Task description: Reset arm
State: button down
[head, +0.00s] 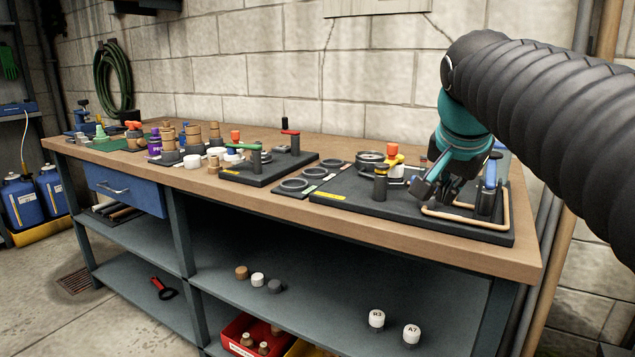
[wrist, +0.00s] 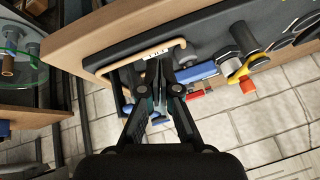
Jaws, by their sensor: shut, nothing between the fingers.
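My gripper (head: 440,188) is at the right end of the workbench, low over the black board (head: 345,205) that carries valves and a tan pipe loop (head: 466,222). In the wrist view my gripper (wrist: 160,72) has its two fingers together with nothing between them. The fingertips are close to a small white label (wrist: 156,53) beside the pipe loop. A blue-handled valve (head: 490,180) stands just right of the fingers. I cannot tell whether the fingers touch the board or its fittings.
The wooden bench top (head: 270,210) runs left, with a second valve board (head: 270,168) and many small jars and stacks. A black tray with round recesses (head: 305,183) lies between the boards. The block wall (head: 270,70) is behind. White-capped containers (head: 376,318) sit on the lower shelf.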

jog(key=s+a+f+n+y, duration=0.1)
jog(key=s+f+n, duration=0.3)
jog(key=s+f, duration=0.5)
jog(key=s+a+f+n+g+y, duration=0.1)
jog(key=s+a+f+n, duration=0.2)
jog(key=s+f, duration=0.6)
notch_tip(320, 180, down, 6)
jog(key=shift+s+a+r+n, duration=0.15)
jog(key=shift+s+a+n, duration=0.25)
jog(key=shift+n, duration=0.6)
jog(key=shift+a, duration=0.1)
